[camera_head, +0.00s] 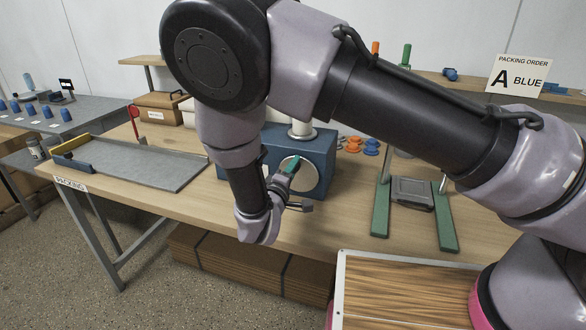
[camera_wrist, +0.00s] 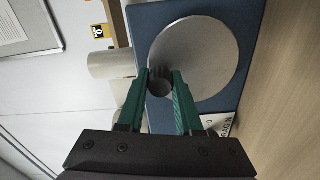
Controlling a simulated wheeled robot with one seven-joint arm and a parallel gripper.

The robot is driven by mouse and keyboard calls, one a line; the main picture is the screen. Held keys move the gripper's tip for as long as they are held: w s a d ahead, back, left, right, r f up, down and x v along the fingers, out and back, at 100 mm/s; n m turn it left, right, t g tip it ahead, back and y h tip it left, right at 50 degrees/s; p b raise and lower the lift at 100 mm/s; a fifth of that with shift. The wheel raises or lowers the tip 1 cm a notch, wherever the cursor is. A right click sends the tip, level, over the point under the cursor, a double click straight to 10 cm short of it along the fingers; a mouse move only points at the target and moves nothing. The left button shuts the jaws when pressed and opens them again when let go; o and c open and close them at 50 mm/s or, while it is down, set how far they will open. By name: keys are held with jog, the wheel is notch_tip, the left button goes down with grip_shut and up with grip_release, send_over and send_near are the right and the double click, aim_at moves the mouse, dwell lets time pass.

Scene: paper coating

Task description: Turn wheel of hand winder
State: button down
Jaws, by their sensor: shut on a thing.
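The hand winder (camera_head: 321,150) is a blue box on the wooden table, partly behind my arm. In the wrist view its blue face (camera_wrist: 146,20) carries a round silver wheel (camera_wrist: 205,55). My gripper (camera_wrist: 161,74) has green fingers and is shut on this knob, one finger on each side. In the head view the wheel (camera_head: 306,176) is partly covered by my gripper (camera_head: 293,166). A white label (camera_wrist: 222,124) on the box is partly hidden by a finger.
A grey board (camera_head: 150,168) with a yellow edge lies at the table's left. A stand with green feet (camera_head: 381,208) and a dark grey plate is to the right.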

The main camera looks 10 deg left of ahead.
jog(key=c, duration=0.6)
grip_release()
jog(key=s, duration=0.3)
jog(key=s+a, duration=0.1)
jog(key=s, duration=0.6)
jog(key=shift+s+a, duration=0.25)
jog(key=shift+s, duration=0.1)
